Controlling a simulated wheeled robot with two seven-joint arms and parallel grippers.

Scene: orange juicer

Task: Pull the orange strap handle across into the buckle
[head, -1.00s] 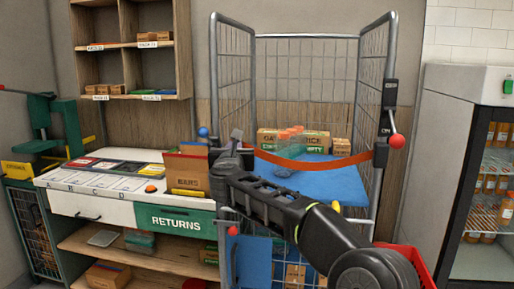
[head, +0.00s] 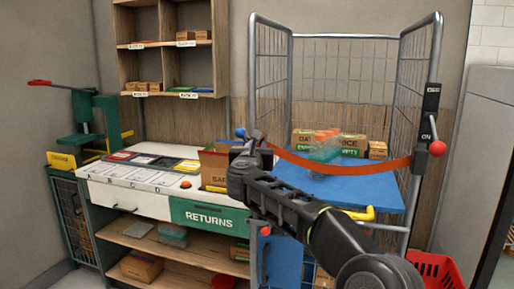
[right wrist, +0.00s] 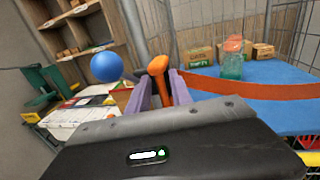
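The orange strap (head: 345,167) runs from the right post of the roll cage (head: 292,80) across its front to my right gripper (head: 262,141) at the left post. In the right wrist view the strap (right wrist: 255,89) comes in from the right. The orange handle (right wrist: 158,66) stands between the two purple-grey fingers of my right gripper (right wrist: 160,88), which look closed on it. A blue ball (right wrist: 106,66) is just left of the handle; it also shows in the head view (head: 240,132). I cannot make out the buckle itself. My left gripper is not in view.
A blue shelf (head: 385,193) in the cage carries boxes (head: 352,145) and a clear greenish container (head: 323,150). A red-knobbed lever (head: 437,148) is on the right post. Left of the cage is a returns counter (head: 140,203) with a cardboard box (head: 213,165).

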